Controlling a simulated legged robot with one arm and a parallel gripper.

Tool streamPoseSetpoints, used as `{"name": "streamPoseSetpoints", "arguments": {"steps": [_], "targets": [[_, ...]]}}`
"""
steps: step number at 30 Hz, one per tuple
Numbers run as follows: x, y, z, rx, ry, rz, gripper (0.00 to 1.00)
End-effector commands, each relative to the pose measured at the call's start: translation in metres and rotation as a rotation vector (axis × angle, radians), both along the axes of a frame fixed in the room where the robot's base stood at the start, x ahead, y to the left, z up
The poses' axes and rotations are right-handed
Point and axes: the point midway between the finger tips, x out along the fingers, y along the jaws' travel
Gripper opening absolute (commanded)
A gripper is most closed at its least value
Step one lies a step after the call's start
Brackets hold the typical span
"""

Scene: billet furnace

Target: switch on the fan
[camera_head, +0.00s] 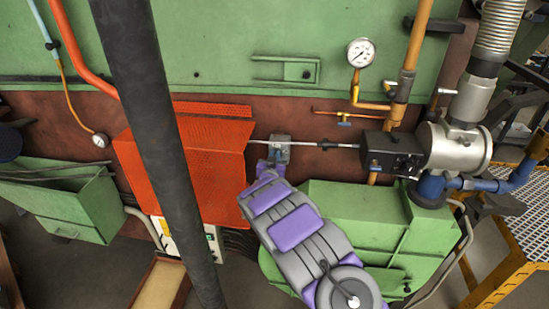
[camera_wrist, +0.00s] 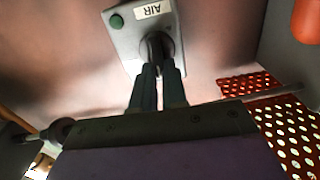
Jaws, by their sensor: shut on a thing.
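A small grey switch box (camera_head: 280,141) is on the brown wall, right of the orange cover. In the wrist view the box (camera_wrist: 137,42) carries a label reading "AIR", seen upside down, a green button or lamp (camera_wrist: 116,21) and a dark knob (camera_wrist: 156,42). My gripper (camera_wrist: 158,70) points straight at the box, its two fingers closed on the knob. In the head view my gripper (camera_head: 275,160) is at the box's lower part, and the knob is hidden there. The fingertips partly cover the knob, so its turned position cannot be told. No fan is clearly recognisable.
An orange perforated cover (camera_head: 213,165) stands close left of my arm. A thin metal rod (camera_head: 325,144) runs by the box to a dark actuator (camera_head: 390,155). A green cabinet (camera_head: 350,225) lies below right. A dark post (camera_head: 160,130) crosses the left foreground.

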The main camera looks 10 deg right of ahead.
Motion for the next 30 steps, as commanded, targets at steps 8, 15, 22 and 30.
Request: {"name": "streamPoseSetpoints", "arguments": {"steps": [8,15,22,30], "targets": [[-0.001,-0.002,-0.003,0.161,-0.052,0.002,0.0],[-0.003,-0.006,-0.006,0.374,-0.121,0.0,0.0],[-0.005,-0.01,-0.01,0.58,-0.186,0.0,0.0],[-0.006,-0.014,-0.013,0.786,-0.253,-0.001,0.0]]}}
